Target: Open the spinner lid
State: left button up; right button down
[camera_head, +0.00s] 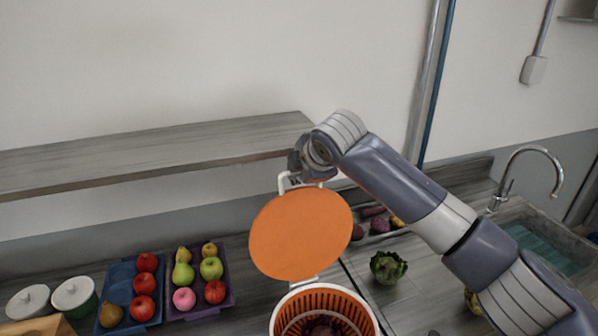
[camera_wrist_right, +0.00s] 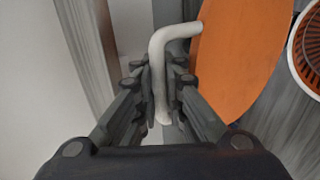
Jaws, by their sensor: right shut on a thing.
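The spinner lid (camera_head: 301,235) is a round orange disc, tilted up to near vertical above the spinner basket. The spinner (camera_head: 286,304) is an orange slotted basket at the bottom centre, its top uncovered, with something dark inside. A white bent handle (camera_head: 284,181) sticks out from the lid's upper edge. My right gripper (camera_head: 302,176) is at the lid's top. In the right wrist view my right gripper (camera_wrist_right: 162,100) is shut on the white handle (camera_wrist_right: 158,65), with the lid (camera_wrist_right: 235,55) and the basket (camera_wrist_right: 308,50) to the right. My left gripper is not in view.
A grey shelf (camera_head: 150,146) on the wall ends close to my right gripper. Fruit trays (camera_head: 228,296) and lidded pots (camera_head: 73,296) stand at left. A lettuce (camera_head: 388,267) lies right of the lid. A sink (camera_head: 545,249) with a faucet (camera_head: 537,149) is at far right.

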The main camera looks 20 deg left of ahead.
jog(key=shift+w+a+r, duration=0.1)
jog(key=shift+r, duration=0.1)
jog(key=c, duration=1.7)
grip_release()
jog(key=v, duration=1.2)
